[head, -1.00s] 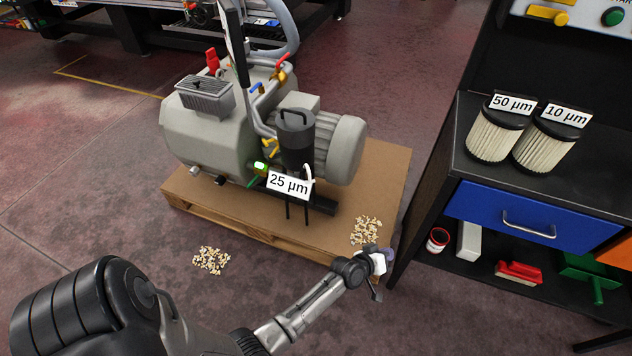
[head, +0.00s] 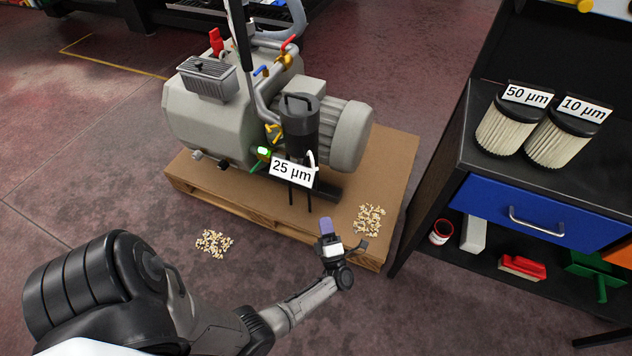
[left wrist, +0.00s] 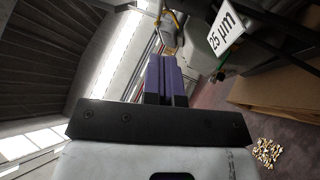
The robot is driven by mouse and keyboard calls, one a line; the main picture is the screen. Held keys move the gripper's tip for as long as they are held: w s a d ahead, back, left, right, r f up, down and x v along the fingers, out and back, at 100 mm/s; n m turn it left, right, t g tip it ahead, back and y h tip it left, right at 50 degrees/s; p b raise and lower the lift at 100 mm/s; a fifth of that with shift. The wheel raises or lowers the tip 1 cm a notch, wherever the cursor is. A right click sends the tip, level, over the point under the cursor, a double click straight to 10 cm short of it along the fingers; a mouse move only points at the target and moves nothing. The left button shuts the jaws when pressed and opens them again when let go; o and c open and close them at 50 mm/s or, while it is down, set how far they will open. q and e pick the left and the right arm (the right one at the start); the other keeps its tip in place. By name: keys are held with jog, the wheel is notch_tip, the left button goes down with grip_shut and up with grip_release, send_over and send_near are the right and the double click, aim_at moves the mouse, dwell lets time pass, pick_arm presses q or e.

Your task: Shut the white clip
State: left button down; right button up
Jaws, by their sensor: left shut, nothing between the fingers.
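The white clip (head: 311,160) is a small thin curved piece on the right side of the black filter housing (head: 299,125). It stands just above the "25 µm" label (head: 294,172). Whether it is open or shut is too small to tell. My left gripper (head: 326,226) is below the label and clear of the housing, its purple fingers pointing up the picture. In the left wrist view its fingers (left wrist: 167,78) are together with nothing between them. The label also shows there (left wrist: 223,30) at upper right. I cannot make out the clip in that view.
The grey pump (head: 215,120) stands on a wooden pallet (head: 230,201). Wood-chip-like piles lie on the pallet (head: 369,220) and floor (head: 214,242). A dark cabinet with a blue drawer (head: 530,215) and two spare filters (head: 506,125) stands at right.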

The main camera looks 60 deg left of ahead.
pick_arm(q)
jog(key=b+x, duration=0.2)
jog(key=x, duration=1.2)
jog(key=shift+b, duration=0.35)
jog(key=shift+r, duration=0.15)
